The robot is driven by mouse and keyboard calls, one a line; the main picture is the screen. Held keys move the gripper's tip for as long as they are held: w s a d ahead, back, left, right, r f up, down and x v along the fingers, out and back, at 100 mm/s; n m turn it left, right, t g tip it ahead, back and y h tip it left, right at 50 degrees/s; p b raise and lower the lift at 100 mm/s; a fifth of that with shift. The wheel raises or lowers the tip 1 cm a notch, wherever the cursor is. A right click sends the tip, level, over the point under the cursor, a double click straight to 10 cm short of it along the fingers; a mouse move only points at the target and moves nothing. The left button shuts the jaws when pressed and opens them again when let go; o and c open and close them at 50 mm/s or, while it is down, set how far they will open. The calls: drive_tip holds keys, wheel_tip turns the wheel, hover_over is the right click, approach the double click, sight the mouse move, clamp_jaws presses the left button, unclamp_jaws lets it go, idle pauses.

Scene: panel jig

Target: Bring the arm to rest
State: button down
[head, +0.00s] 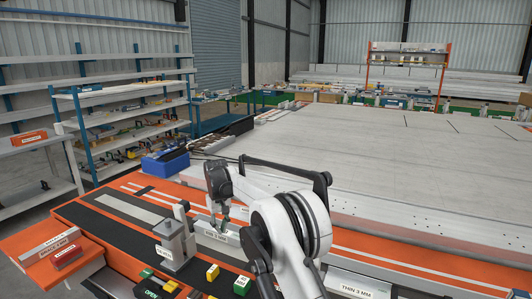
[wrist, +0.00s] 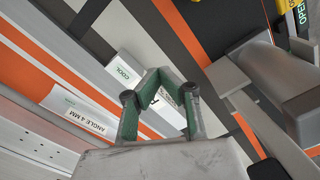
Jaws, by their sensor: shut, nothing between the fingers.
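My gripper (head: 222,224) hangs low over the orange and black bench front in the head view, at the end of my white and grey arm. It is just right of a grey block-shaped fixture and over a pale labelled bar (head: 215,236). In the wrist view my gripper (wrist: 160,74) has its green-padded fingers brought together, with nothing held. I cannot tell whether the fingertips touch anything.
The grey fixture (head: 175,246) stands close left of my gripper. Green and yellow buttons (head: 212,273) lie in front. A blue bin (head: 165,163) sits at the bench's left back. A large pale panel (head: 370,150) fills the area behind. An "ANGLE 4 MM" label (wrist: 84,118) shows in the wrist view.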

drive_tip(key=s+d+r+m+t, duration=0.1)
drive_tip(key=s+d+r, duration=0.3)
drive_tip(key=d+r, duration=0.5)
drive_tip(key=s+d+r+m+t, duration=0.1)
drive_tip(key=s+d+r, duration=0.5)
drive_tip(key=r, duration=0.5)
drive_tip(key=s+d+r+m+t, duration=0.2)
drive_tip(key=s+d+r, duration=0.5)
drive_tip(key=s+d, duration=0.5)
drive_tip(key=s+d+f+m+t, duration=0.1)
drive_tip(key=s+d+f, duration=0.2)
drive_tip(key=s, duration=0.5)
drive_tip(key=s+d+f+m+t, duration=0.1)
drive_tip(key=s+d+f, duration=0.1)
drive_tip(key=s, duration=0.7)
drive_tip(key=s+d+f+t, duration=0.1)
drive_tip(key=s+d+f, duration=0.2)
drive_tip(key=s, duration=0.6)
drive_tip(key=shift+s+d+f+m, duration=0.25)
drive_tip(key=shift+d+f+m, duration=0.15)
drive_tip(key=shift+d, duration=0.6)
drive_tip(key=shift+r, duration=0.1)
